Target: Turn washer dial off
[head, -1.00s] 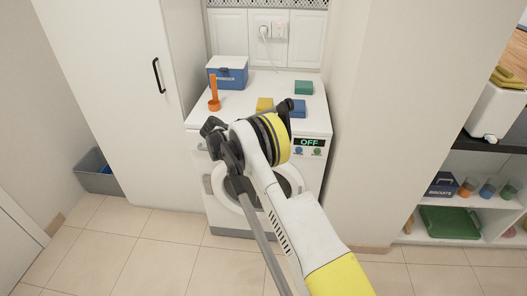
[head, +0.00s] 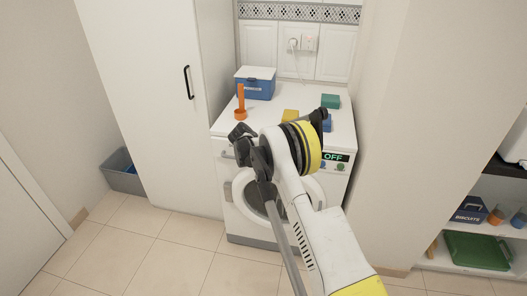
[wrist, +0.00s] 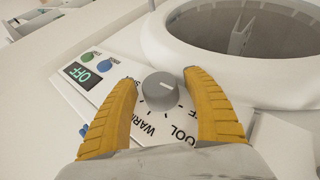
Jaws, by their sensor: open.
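The white washer (head: 281,187) stands in the alcove, and its display (head: 334,157) reads OFF. In the wrist view the display (wrist: 85,73) also reads OFF, upside down. The grey dial (wrist: 161,90) sits on the front panel with WARM and COOL lettering around it. My gripper (wrist: 160,100) is open, its yellow fingers on either side of the dial; I cannot tell whether they touch it. In the head view my arm hides the dial, and my gripper is near the washer's upper front.
A tall white cabinet (head: 155,110) is on the left. A grey bin (head: 121,174) is on the floor. The front tiles are clear.

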